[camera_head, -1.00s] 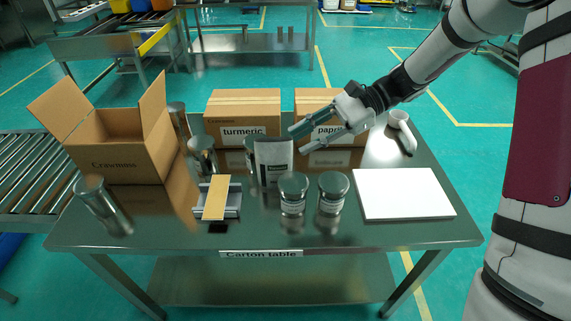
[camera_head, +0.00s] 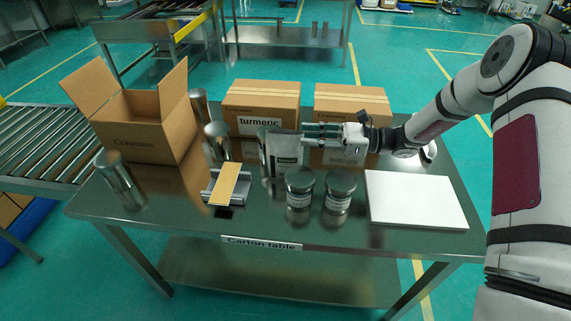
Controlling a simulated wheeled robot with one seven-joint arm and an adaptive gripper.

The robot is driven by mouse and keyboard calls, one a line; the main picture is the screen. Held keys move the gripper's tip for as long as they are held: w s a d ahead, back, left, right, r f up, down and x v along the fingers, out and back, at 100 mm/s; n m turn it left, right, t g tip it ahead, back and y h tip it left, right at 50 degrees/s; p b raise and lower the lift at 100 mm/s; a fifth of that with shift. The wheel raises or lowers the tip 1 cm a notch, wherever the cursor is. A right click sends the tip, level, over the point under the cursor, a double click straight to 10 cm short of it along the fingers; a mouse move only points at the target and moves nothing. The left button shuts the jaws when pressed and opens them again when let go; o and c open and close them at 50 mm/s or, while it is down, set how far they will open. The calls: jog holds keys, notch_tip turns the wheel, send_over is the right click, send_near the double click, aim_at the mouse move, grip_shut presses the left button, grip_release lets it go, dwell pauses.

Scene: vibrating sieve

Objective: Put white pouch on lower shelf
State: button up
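The white pouch (camera_head: 288,152), with a dark label, stands upright on the carton table, behind two lidded jars. My gripper (camera_head: 306,133) reaches in from the right at the height of the pouch's upper part. Its two fingers look parted, one above the other in the picture, with their tips beside the pouch's right edge. I cannot tell whether they touch it. Nothing shows held. The lower shelf (camera_head: 270,282) is the bare metal sheet under the table top.
The jars (camera_head: 299,198) and (camera_head: 339,192) stand in front of the pouch. The turmeric carton (camera_head: 262,100) and another carton (camera_head: 352,100) stand behind. An open box (camera_head: 140,125), metal cylinders (camera_head: 120,180) and a scale-like tray (camera_head: 229,187) are left. A white board (camera_head: 415,198) lies right.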

aim_at(284, 132)
jog(key=shift+s+a+r, duration=0.1)
jog(key=shift+a+r, duration=0.05)
jog(key=shift+a, duration=1)
jog(key=shift+s+a+r, duration=0.1)
jog(key=shift+a+r, duration=0.1)
jog(key=shift+a, duration=1)
jog(key=shift+a+r, duration=0.15)
jog(key=shift+a, duration=1)
grip_shut()
